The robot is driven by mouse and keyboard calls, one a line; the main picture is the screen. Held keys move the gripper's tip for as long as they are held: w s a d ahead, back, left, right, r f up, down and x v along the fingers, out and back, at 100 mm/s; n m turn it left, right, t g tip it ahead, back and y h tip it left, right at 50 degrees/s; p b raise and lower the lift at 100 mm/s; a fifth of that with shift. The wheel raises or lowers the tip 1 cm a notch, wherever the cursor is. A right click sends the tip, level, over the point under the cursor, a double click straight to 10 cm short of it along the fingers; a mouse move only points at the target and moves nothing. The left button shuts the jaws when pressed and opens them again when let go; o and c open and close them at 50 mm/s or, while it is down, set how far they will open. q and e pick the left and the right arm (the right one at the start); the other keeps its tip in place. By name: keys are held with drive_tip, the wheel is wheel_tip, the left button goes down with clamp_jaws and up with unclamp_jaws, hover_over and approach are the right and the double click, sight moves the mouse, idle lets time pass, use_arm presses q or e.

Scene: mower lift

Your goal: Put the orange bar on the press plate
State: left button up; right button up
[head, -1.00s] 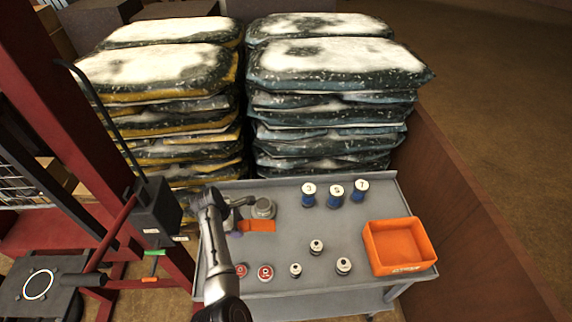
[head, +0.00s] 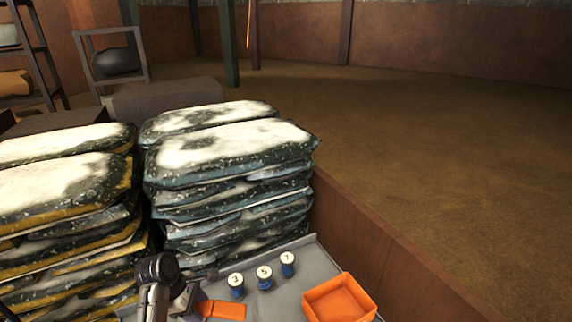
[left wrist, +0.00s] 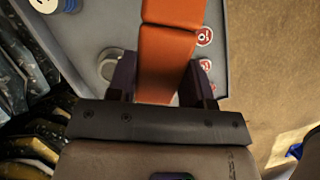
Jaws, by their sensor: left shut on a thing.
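The orange bar (left wrist: 165,60) runs up the middle of the left wrist view, with a crease across it. My left gripper (left wrist: 160,85) is shut on it, one dark finger on each side. In the head view, part of the orange bar (head: 222,309) shows at the bottom, beside the end of my left arm; the fingers are not clear there. The grey cart top (head: 318,262) lies below the bar. The press is out of both current views. My right gripper is not in view.
Blue cans (head: 264,278) with numbered white lids and an open orange bin (head: 340,298) stand on the cart. Stacked bags (head: 230,190) rise behind it. Red-and-white discs (left wrist: 204,37) lie on the cart beside the bar. Open floor (head: 420,130) lies beyond the low brown wall.

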use_arm(q)
drive_tip(key=d+r+m, duration=0.1)
drive_tip(key=d+r, duration=0.1)
drive_tip(key=d+r+m+g, duration=0.1)
drive_tip(key=d+r, duration=0.1)
drive_tip(key=r, duration=0.1)
drive_tip(key=d+r+m, duration=0.2)
drive_tip(key=shift+w+d+r+g, duration=0.15)
drive_tip(key=shift+r+g, duration=0.15)
drive_tip(key=shift+r, duration=0.1)
drive_tip(key=s+d+r+m+g+y, duration=0.2)
drive_tip(key=s+d+r+m, duration=0.1)
drive_tip(key=d+r+m, duration=0.4)
drive_tip(key=s+d+m+g+y, duration=0.1)
drive_tip(key=s+d+m, duration=0.3)
drive_tip(key=s, duration=0.3)
drive_tip(key=s+d+m+y, duration=0.2)
drive_tip(key=s+d+m, duration=0.2)
drive_tip(key=s, duration=0.2)
drive_tip(key=a+f, duration=0.5)
drive_tip(key=a, duration=0.9)
drive_tip(key=w+a+r, duration=0.3)
drive_tip(key=s+r+n+p, duration=0.1)
drive_tip(key=s+r+p, duration=0.2)
drive_tip(key=r+p, duration=1.4)
wheel_tip(320, 180, up, 7)
drive_tip(key=shift+a+r+h+p, duration=0.1)
drive_tip(key=shift+a+h+p, duration=0.2)
drive_tip(key=shift+a+p, duration=0.1)
